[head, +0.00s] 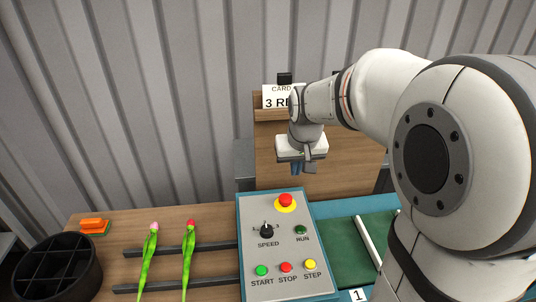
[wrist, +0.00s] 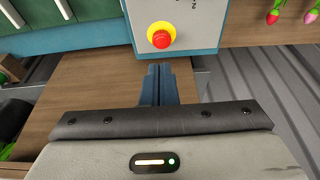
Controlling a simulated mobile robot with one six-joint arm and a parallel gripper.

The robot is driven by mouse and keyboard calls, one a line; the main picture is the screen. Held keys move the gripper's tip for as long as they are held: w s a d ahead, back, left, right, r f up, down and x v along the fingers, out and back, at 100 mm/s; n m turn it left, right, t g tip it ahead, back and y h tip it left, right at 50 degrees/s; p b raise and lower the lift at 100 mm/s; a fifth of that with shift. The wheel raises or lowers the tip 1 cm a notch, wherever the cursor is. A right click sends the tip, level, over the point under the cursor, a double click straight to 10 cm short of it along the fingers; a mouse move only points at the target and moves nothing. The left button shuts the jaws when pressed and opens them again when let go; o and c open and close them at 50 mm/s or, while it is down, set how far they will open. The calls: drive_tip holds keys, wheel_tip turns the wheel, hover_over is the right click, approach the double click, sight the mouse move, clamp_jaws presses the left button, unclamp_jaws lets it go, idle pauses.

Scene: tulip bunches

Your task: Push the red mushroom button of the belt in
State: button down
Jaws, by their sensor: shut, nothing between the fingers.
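The red mushroom button (head: 286,199) sits on a yellow disc near the top of the grey control panel (head: 257,219). In the wrist view the button (wrist: 161,38) shows just beyond my fingertips, on the panel's near edge. My gripper (head: 297,170) is above and behind the panel in the head view, pointing down. In the wrist view its blue fingers (wrist: 159,68) are closed together with nothing between them. They are apart from the button in the picture; the exact height gap cannot be told.
The panel also carries a black speed knob (head: 267,231), a dark green run lamp (head: 301,230), and green (head: 261,270), red (head: 286,267) and yellow (head: 310,264) buttons. Two tulips (head: 188,255) lie left of it. A green belt (head: 352,262) runs at right. A black round container (head: 56,270) stands far left.

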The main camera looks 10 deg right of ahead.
sight(285, 196)
drive_tip(key=w+f, duration=0.3)
drive_tip(key=w, duration=0.2)
drive_tip(key=shift+w, duration=0.4)
drive_tip(key=x, duration=0.4)
drive_tip(key=p+x, duration=0.1)
drive_tip(key=x, duration=0.8)
drive_tip(key=shift+s+f, duration=0.15)
drive_tip(key=shift+s, duration=0.25)
drive_tip(key=shift+f, duration=0.45)
